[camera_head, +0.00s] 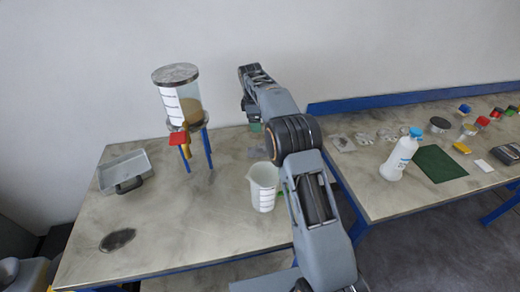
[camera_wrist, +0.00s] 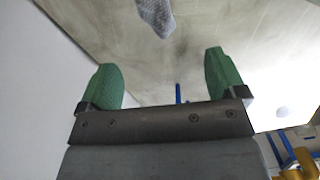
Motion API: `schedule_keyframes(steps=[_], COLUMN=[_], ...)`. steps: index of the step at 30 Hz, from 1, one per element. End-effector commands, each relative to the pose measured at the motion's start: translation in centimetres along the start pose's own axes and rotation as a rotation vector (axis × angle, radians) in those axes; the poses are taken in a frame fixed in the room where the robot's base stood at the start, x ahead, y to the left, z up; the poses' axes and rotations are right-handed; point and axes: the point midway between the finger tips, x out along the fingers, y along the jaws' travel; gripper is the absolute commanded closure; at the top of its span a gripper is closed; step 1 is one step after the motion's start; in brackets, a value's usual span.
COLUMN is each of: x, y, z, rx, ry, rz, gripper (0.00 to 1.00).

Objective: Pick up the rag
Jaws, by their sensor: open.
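A grey, finely patterned cloth that looks like the rag (camera_wrist: 156,14) lies on the bench top at the upper edge of the wrist view, partly cut off by the frame. My gripper (camera_wrist: 162,65) has two green fingers spread wide apart, with nothing between them. The rag lies beyond the fingertips, roughly in line with the gap. In the head view my arm hides most of my gripper; a bit of green finger (camera_head: 256,127) shows beside the arm. A faint greyish patch near there may be the rag, but I cannot tell.
A clear vessel (camera_head: 182,103) on a blue-legged stand, a grey tray (camera_head: 124,170) and a dark oval disc (camera_head: 117,240) are on the left bench. A white beaker (camera_head: 263,187) stands close to my arm. The right bench holds a white bottle (camera_head: 400,155) and a green mat (camera_head: 440,163).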

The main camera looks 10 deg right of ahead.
Motion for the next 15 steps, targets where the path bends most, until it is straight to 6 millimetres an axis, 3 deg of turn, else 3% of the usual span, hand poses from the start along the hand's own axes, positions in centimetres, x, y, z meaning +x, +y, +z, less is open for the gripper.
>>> schedule_keyframes(steps=[6,15], x=[2.6,7.8], y=[1.3,1.4], z=[-0.7,-0.7], rx=[-0.097,-0.116], ry=[-0.018,-0.021], rz=[-0.024,-0.03], gripper=[0.1,0.1])
